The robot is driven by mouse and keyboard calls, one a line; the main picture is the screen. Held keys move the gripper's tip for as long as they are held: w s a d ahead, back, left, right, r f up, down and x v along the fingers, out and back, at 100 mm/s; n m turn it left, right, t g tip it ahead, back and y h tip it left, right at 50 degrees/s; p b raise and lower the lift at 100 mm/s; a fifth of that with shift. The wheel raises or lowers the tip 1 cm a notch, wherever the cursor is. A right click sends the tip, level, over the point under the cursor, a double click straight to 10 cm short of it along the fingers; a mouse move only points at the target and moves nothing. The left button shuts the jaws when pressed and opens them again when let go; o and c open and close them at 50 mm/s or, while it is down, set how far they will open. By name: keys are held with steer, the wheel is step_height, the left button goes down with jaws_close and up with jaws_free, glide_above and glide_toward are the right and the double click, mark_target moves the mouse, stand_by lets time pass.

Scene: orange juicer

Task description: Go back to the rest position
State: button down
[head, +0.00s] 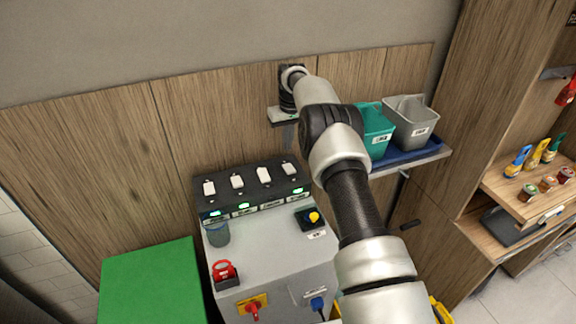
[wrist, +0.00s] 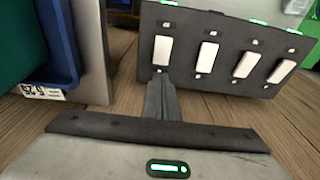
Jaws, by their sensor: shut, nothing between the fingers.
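My gripper (head: 288,143) hangs fingers down in front of the wood wall, above the back right of the switch panel. It is shut and empty. In the wrist view its closed dark fingers (wrist: 160,78) overlap the panel's edge below one white switch; no contact can be made out. The dark switch panel (head: 224,187) has several white rocker switches and lit green displays. It stands at the back of the grey machine (head: 262,262). My arm runs from the lower right up to the wall and hides part of the machine's right side.
A teal bin (head: 374,126) and a grey bin (head: 412,118) sit on a blue tray (head: 413,153) on a wall shelf, right of my gripper. A green box (head: 152,284) stands left of the machine. Shelves (head: 525,204) with bottles and jars are far right.

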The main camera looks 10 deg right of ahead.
steer(key=shift+r, duration=0.1)
steer(key=s+r+t, duration=0.1)
steer(key=s+r, duration=0.7)
steer(key=r, duration=0.5)
steer(key=s+r+t, duration=0.1)
steer(key=s+r, duration=0.7)
steer(key=r, duration=0.6)
steer(key=s+r+m, duration=0.1)
steer(key=s+r, duration=0.2)
steer(key=s, duration=0.5)
steer(key=s+f+t, duration=0.1)
steer(key=s+f, duration=0.1)
steer(key=s, duration=1)
steer(key=s+f+m, duration=0.1)
steer(key=s+f, duration=0.1)
steer(key=s, duration=1)
steer(key=shift+s+f+t, duration=0.3)
steer(key=shift+s+t, duration=0.05)
steer(key=shift+t, duration=0.05)
